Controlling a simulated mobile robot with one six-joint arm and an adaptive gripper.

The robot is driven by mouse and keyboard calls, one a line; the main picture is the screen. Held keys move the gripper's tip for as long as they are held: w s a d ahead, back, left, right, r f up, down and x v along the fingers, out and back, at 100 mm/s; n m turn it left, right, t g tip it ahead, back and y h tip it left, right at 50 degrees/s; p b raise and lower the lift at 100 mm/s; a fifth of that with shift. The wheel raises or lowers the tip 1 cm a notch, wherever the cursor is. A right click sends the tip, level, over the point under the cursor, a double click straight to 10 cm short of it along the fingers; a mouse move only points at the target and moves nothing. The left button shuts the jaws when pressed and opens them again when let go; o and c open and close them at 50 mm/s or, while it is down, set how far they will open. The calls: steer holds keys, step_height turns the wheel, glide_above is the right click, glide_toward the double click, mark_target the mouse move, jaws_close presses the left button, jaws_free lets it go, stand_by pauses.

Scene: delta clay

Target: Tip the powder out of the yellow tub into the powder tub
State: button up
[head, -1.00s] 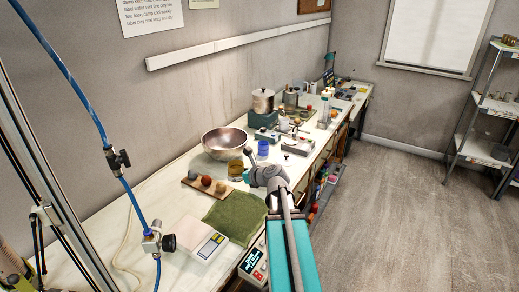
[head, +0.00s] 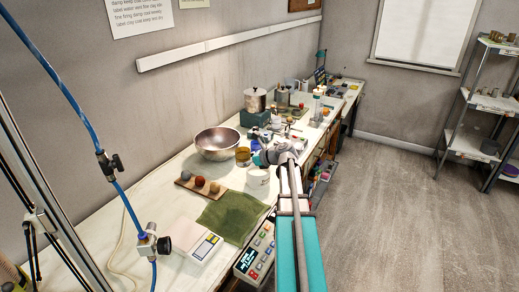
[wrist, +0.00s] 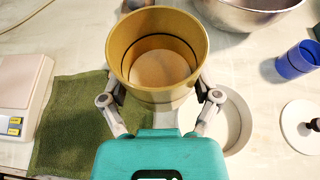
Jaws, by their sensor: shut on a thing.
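My gripper (wrist: 159,90) is shut on the yellow tub (wrist: 118,52), its fingers on either side of the wall. The tub is upright, with pale tan powder (wrist: 160,68) low inside. In the head view the yellow tub (head: 243,158) is held by my gripper (head: 254,157), above the worktop. A white round tub (head: 258,177), which looks like the powder tub, stands just in front of it. In the wrist view this white tub (wrist: 243,128) shows at the right, partly hidden behind my gripper; I cannot see its contents well.
A metal bowl (head: 218,145) stands behind the yellow tub. A board with several balls (head: 200,183), a green cloth (head: 230,212) and a scale (head: 195,242) lie nearer. In the wrist view a blue cup (wrist: 298,60) and a white lid with a dark knob (wrist: 300,118) lie at the right.

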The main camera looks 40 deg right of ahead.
steer(key=d+r+n+y, duration=0.1)
steer(key=d+y, duration=0.1)
steer(key=d, duration=0.5)
steer(key=shift+w+d+n+g, duration=0.3)
steer(key=shift+w+d+n, duration=0.05)
steer(key=shift+d+n, duration=0.05)
steer(key=shift+h+p, duration=0.3)
steer(key=shift+p, duration=0.2)
steer(key=d+f+n+g+h+p, duration=0.1)
steer(key=g+h, duration=0.1)
steer(key=h, duration=0.2)
steer(key=s+d+f+n+g+h+p, duration=0.1)
steer(key=n+g+h, duration=0.1)
steer(key=h, duration=0.2)
steer(key=d+f+n+g+h+p, duration=0.1)
steer(key=g+h+p, duration=0.1)
steer(key=h, duration=0.2)
steer(key=shift+s+d+f+n+g, duration=0.1)
steer(key=shift+s+f+n+g, duration=0.1)
steer(key=shift+f+n+g, duration=0.15)
steer(key=shift+r+n+g+h, duration=0.25)
steer(key=shift+r+g+h, duration=0.15)
steer(key=shift+h, duration=0.7)
steer(key=shift+r, duration=0.1)
stand_by(1.6)
